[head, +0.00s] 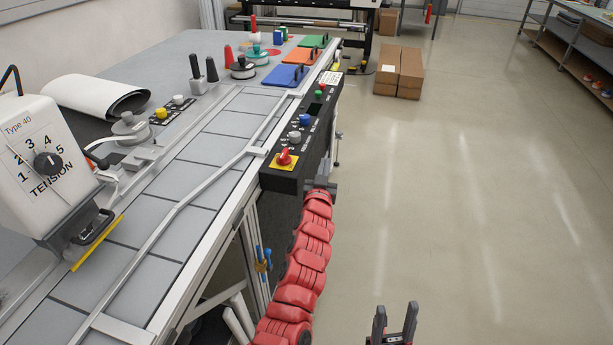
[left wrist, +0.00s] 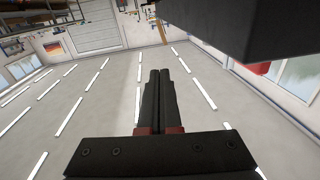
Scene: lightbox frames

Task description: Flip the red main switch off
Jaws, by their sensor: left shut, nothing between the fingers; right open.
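The red main switch (head: 285,157) is a red rotary knob on a yellow plate, at the near end of the black control panel (head: 303,140) on the table's right edge. Its exact turn is too small to read. My left gripper (head: 327,187) is beside and below the panel's near end, apart from the knob, and partly hard to see. In the left wrist view its fingers (left wrist: 160,75) are together with nothing between them; a dark block, probably the panel, fills the upper right. My right gripper (head: 394,322) is open and empty at the bottom, over the floor.
Other knobs and buttons, including a blue one (head: 305,119) and a green one (head: 319,94), sit farther along the panel. A white tension box (head: 45,165) stands at the left. Cardboard boxes (head: 399,72) stand farther back. The floor at the right is clear.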

